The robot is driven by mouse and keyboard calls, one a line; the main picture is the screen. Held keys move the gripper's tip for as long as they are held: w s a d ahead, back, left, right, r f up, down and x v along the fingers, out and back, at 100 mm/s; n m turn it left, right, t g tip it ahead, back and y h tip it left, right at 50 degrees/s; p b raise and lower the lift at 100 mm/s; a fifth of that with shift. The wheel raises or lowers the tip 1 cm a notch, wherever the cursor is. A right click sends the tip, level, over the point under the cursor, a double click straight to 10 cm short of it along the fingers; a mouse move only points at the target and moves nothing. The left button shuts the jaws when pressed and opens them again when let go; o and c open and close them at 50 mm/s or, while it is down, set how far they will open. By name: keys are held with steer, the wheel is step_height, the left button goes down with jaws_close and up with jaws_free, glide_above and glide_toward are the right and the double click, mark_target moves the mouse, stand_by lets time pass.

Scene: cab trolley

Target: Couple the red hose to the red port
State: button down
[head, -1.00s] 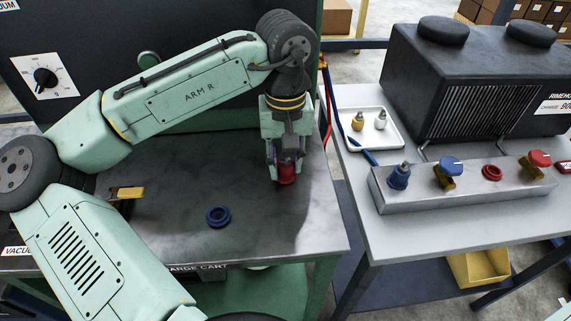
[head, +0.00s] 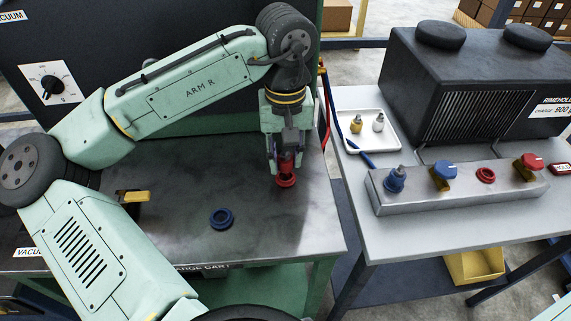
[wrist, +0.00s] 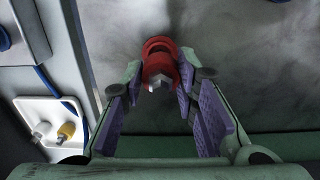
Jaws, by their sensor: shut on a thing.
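A red hose coupler (head: 286,164) is between the fingers of my gripper (head: 285,157), which is shut on it. It stands upright above a red ring (head: 285,182) on the cart top; whether it is clear of the ring I cannot tell. In the wrist view the coupler (wrist: 158,68) shows red with a pale end between my fingertips. The red port (head: 486,175) is an open red ring on the grey manifold (head: 450,192) on the right-hand table, between the blue-handled valve (head: 443,170) and the red-handled valve (head: 528,165). My gripper is well left of it.
A blue ring (head: 220,219) lies on the cart top (head: 180,235). A blue fitting (head: 394,179) stands on the manifold's left end. A white tray (head: 372,143) holds two small fittings. The dark unit (head: 465,90) stands behind the manifold. A gap separates cart and table.

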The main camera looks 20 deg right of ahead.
mark_target(286, 151)
steer(key=shift+r+p, duration=0.6)
steer(key=shift+r, duration=1)
